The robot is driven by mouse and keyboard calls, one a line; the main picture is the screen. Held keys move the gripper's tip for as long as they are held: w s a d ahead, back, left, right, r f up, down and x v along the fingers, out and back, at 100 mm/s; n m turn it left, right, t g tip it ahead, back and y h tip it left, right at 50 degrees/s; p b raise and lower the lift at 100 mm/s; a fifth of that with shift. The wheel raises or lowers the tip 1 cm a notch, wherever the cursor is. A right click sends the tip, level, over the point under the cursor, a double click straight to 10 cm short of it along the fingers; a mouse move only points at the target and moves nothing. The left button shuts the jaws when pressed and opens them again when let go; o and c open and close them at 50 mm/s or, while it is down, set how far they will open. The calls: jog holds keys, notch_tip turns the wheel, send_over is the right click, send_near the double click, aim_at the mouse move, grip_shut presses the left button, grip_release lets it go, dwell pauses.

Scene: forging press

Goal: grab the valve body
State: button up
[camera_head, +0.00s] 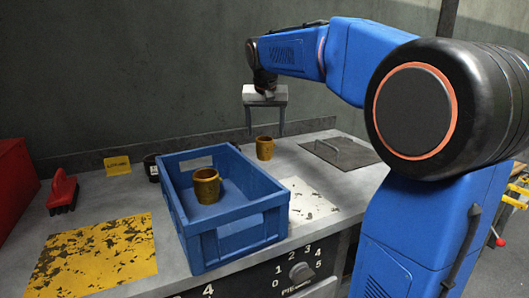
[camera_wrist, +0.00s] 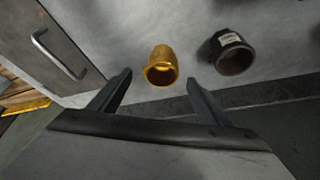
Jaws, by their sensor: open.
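Two brass-coloured, cup-like valve bodies show in the head view. One valve body (camera_head: 264,148) stands upright on the bench behind the blue crate (camera_head: 236,240). The other valve body (camera_head: 206,187) stands inside the crate. My gripper (camera_head: 265,131) points down with its two fingers apart, over the valve body on the bench. In the wrist view, a brass valve body (camera_wrist: 161,66) shows between and beyond the fingertips of my gripper (camera_wrist: 160,79). Nothing is held. I cannot tell the exact height gap to it.
A black labelled pot (camera_wrist: 232,52) stands right of the brass part in the wrist view, also behind the crate in the head view (camera_head: 151,168). A flat plate with a handle (camera_head: 340,151) lies to the right. A red brush (camera_head: 62,193) lies left. The wall is close behind.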

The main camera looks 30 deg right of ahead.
aim_at(265, 143)
jog(key=shift+x, duration=3.8)
jog(key=shift+w+a+r, duration=0.1)
jog(key=shift+w, duration=0.05)
jog(key=c, duration=1.3)
jog(key=shift+r, duration=0.1)
